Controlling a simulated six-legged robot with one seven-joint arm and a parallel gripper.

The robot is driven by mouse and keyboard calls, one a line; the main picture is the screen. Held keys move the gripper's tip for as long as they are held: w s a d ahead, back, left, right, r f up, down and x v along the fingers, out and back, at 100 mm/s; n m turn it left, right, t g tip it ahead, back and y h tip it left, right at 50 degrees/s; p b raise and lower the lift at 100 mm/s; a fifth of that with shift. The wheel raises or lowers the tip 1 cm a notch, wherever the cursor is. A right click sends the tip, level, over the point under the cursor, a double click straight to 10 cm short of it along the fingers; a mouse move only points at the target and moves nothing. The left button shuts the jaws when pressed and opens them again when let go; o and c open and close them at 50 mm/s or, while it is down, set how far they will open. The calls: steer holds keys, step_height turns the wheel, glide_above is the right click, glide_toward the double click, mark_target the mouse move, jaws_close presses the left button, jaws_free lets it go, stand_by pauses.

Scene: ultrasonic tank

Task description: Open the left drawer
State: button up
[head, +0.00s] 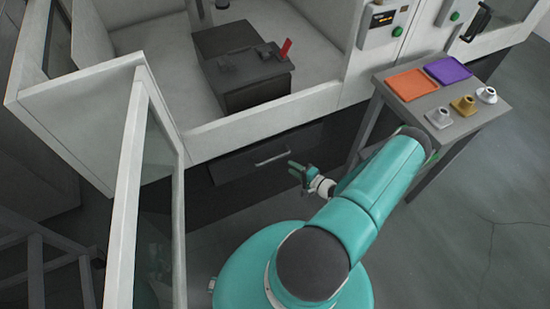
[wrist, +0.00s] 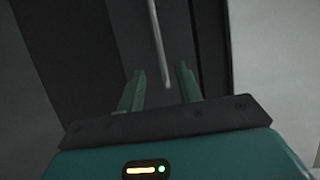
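The drawer (head: 236,166) is a dark front panel low on the white machine, and it looks shut. Its light bar handle (head: 271,157) runs across the front. In the wrist view the handle (wrist: 158,45) shows as a pale bar, its end just beyond and between the fingertips. My gripper (head: 297,170) is just right of and below the handle in the head view. In the wrist view my gripper (wrist: 160,80) has its two green fingers apart with nothing between them. I cannot tell the exact gap to the handle.
A glass-paned white door (head: 136,180) stands open at the left. A side table at the right holds an orange tray (head: 411,85), a purple tray (head: 447,70) and small metal parts (head: 463,105). A dark block with a red piece (head: 284,48) sits inside the machine.

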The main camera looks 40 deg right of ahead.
mark_target(275, 158)
steer(key=x, duration=1)
steer(key=shift+w+a, duration=0.1)
steer(key=shift+w, duration=0.2)
jaws_close()
